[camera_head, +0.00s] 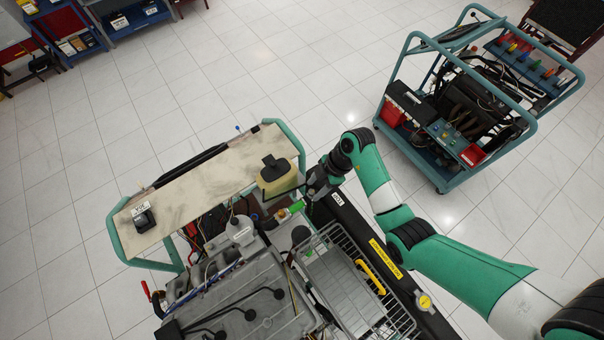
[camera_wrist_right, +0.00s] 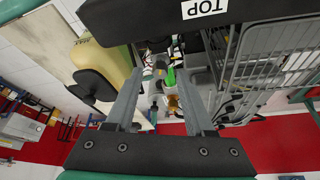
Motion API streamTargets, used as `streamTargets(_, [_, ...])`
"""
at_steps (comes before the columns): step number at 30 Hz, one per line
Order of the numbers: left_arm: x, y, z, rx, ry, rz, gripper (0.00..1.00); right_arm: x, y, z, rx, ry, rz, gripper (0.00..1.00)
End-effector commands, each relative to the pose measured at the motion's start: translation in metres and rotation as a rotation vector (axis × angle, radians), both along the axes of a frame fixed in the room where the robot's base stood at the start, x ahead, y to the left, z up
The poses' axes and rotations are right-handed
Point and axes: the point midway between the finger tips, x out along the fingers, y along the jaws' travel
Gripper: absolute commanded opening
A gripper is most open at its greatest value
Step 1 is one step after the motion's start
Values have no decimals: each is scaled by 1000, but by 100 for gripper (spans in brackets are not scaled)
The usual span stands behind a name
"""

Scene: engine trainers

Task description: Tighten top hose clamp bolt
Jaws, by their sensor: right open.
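My right gripper (camera_head: 312,186) is over the engine trainer, beside the black bar with the "TOP" label (camera_head: 337,198). In the right wrist view its two fingers (camera_wrist_right: 158,76) are spread apart with nothing clamped between them. A small bright green part (camera_head: 296,206) lies close to the gripper; a green part (camera_wrist_right: 171,77) and an orange-brown part (camera_wrist_right: 173,102) show in the gap between the fingers. I cannot tell which of these is the top hose clamp bolt; the clamp itself is not clearly visible. My left gripper is out of view.
A yellowish tank with a black cap (camera_head: 277,181) stands close left of the gripper. A wire guard (camera_head: 345,285) and the grey engine (camera_head: 245,295) lie in front. A beige panel (camera_head: 205,180) spans the far side. Another trainer cart (camera_head: 450,175) stands apart at right.

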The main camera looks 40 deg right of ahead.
Motion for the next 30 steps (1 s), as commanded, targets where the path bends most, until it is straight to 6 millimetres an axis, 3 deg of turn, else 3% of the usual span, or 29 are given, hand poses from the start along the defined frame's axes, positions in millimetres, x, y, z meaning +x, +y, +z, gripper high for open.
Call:
streamTargets(11, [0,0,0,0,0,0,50,-2,-2,-9,-1,0,-9,52])
streamTargets(20, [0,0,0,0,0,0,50,-2,-2,-8,-1,0,-8,0])
streamTargets(30, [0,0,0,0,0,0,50,-2,-2,-8,0,0,-16,0])
